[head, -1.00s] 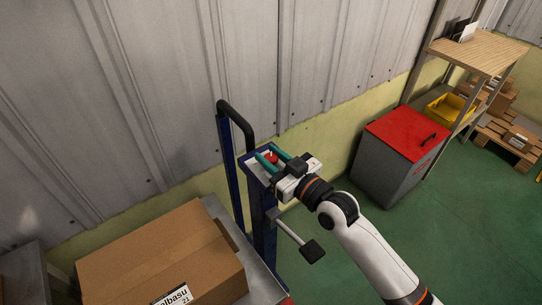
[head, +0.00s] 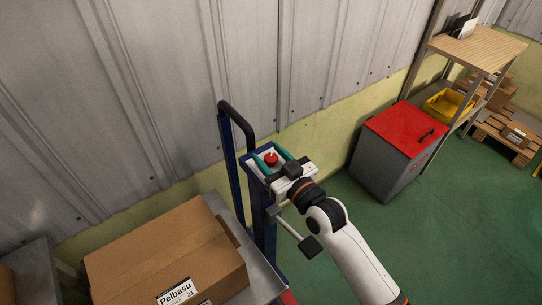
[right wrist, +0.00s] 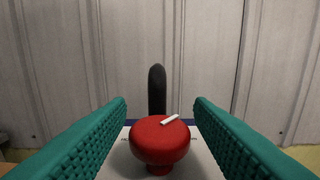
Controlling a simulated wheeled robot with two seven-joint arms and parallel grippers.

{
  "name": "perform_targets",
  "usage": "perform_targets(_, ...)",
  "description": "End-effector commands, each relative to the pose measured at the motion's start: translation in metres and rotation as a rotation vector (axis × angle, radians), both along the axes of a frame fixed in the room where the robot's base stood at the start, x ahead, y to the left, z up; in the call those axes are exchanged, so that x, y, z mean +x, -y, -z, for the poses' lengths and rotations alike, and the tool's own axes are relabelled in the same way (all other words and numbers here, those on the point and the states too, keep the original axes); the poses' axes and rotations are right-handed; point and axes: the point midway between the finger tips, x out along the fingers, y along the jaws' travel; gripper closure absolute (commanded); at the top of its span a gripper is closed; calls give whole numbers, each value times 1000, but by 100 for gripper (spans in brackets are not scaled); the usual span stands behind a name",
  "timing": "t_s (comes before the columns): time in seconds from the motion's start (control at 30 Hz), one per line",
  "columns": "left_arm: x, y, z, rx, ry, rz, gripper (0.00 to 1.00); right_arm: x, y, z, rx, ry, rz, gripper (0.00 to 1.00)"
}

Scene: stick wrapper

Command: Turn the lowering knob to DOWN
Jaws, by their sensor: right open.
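The red lowering knob (head: 271,158) sits on a white plate on top of the blue mast of a lift cart. In the right wrist view the knob (right wrist: 160,138) is round, with a white mark on its top slanting up to the right. My right gripper (head: 270,160) is open. Its two green fingers stand on either side of the knob, with a gap between each finger and the knob. The lettering on the plate is mostly hidden and cannot be read. My left gripper is not in view.
A cardboard box (head: 165,250) lies on the cart's grey platform (head: 218,208). A black handle (head: 238,118) rises behind the knob. A lever with a black end (head: 310,246) sticks out below my right arm. A red-topped grey cabinet (head: 400,140) stands to the right.

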Motion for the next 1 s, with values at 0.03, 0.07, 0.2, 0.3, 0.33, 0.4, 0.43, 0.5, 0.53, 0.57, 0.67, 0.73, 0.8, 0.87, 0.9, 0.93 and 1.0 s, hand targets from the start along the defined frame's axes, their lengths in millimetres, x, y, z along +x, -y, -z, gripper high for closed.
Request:
perform_targets(0.03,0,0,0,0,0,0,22,0,0,0,-1,-1,0,52)
perform_targets(0.07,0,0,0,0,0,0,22,0,0,0,-1,-1,0,52)
perform_targets(0.2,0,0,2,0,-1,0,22,-8,6,2,-1,-1,0,52)
perform_targets(0.3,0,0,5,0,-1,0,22,-21,15,3,-3,-1,1,52)
perform_targets(0.33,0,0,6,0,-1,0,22,-26,18,3,-3,-2,0,52)
perform_targets(0.4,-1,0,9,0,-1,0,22,-39,28,4,-3,-3,0,52)
perform_targets(0.43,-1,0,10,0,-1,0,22,-44,31,4,-4,-2,0,52)
perform_targets(0.5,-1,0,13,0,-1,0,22,-57,40,4,-3,-1,0,52)
perform_targets(0.53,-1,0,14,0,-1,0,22,-62,44,4,-4,-2,1,52)
perform_targets(0.57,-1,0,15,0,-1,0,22,-67,47,4,-3,-2,0,52)
perform_targets(0.67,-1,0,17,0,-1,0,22,-81,57,3,-3,-2,0,52)
perform_targets(0.73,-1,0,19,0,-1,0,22,-88,62,3,-2,-1,1,52)
perform_targets(0.8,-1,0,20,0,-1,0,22,-93,66,2,-2,-1,0,52)
perform_targets(0.87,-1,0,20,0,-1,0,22,-96,68,1,-1,0,0,52)
perform_targets(0.9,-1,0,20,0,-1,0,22,-97,69,1,0,0,0,52)
perform_targets(0.93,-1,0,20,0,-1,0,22,-98,69,0,0,0,0,52)
perform_targets(1.0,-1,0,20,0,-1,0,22,-98,69,0,0,0,0,52)
